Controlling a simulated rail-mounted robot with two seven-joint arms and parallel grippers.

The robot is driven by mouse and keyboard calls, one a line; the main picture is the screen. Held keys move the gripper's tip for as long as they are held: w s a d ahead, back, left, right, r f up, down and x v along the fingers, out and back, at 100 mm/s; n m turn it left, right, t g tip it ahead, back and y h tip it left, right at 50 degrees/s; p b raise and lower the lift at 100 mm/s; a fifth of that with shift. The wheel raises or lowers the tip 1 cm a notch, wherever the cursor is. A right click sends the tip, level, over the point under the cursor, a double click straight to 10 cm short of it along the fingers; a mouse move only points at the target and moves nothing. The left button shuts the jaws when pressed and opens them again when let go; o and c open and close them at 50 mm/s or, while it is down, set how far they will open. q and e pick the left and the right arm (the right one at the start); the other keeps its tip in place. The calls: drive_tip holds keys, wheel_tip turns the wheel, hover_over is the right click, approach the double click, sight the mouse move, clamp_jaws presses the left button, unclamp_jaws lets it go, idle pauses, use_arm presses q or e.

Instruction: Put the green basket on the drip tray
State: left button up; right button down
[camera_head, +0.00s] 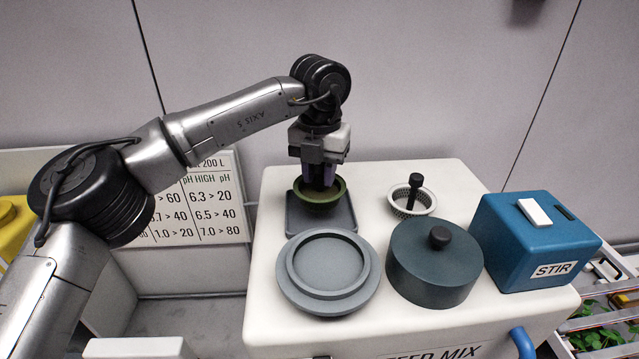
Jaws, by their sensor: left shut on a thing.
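The green basket (321,199) is a small olive-green bowl shape, in the head view left of centre on the white cabinet's top. My left gripper (320,181) points down from above, with purple fingers shut on the green basket; the fingers hide part of its inside. The drip tray (298,222) is a dark grey square tray directly below the basket. The basket is over the tray's rear part; I cannot tell whether it touches the tray. My right gripper is not in view.
A round grey lidded or ringed dish (327,272) stands just in front of the tray. A dark round lid with a knob (433,270), a white strainer basket with a black handle (411,201) and a blue STIR box (540,240) stand to the right. A chart (200,203) is behind left.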

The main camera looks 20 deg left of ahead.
sight(319, 187)
use_arm(q)
wheel_tip(319, 187, down, 3)
drive_tip(key=shift+p, duration=0.4)
drive_tip(key=shift+f, duration=0.1)
drive_tip(key=shift+f, duration=0.1)
drive_tip(key=o, duration=0.9)
drive_tip(key=shift+o, duration=0.2)
